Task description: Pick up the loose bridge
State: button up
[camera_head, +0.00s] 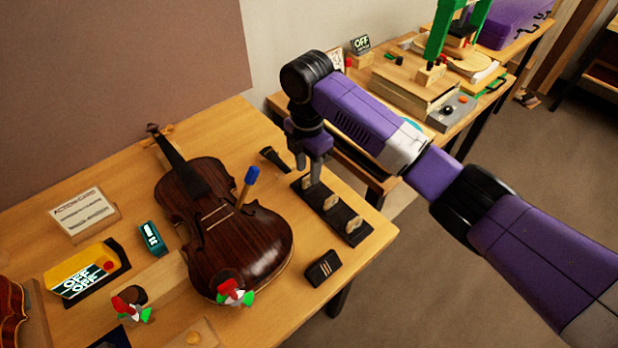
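A black rack (343,232) lies near the right edge of the bench. It holds a row of small pale wooden pieces that look like bridges: one at the front (353,224), one in the middle (330,202) and one at the back end (311,185). I cannot tell which is the loose bridge. My gripper (309,172) points down over the back end of the rack, close to the back piece. The fingers are small and dark here, so I cannot tell their opening or whether they touch that piece.
A dark brown violin (262,246) lies left of the rack, with a blue-handled tool (251,176) standing up at it. A small black block (323,268) sits in front of the rack. A dark clip-like item (272,159) lies behind. A second bench (404,91) stands beyond.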

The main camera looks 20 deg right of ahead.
jog(key=shift+f, duration=1.4)
grip_shut()
jog(key=shift+r, duration=0.1)
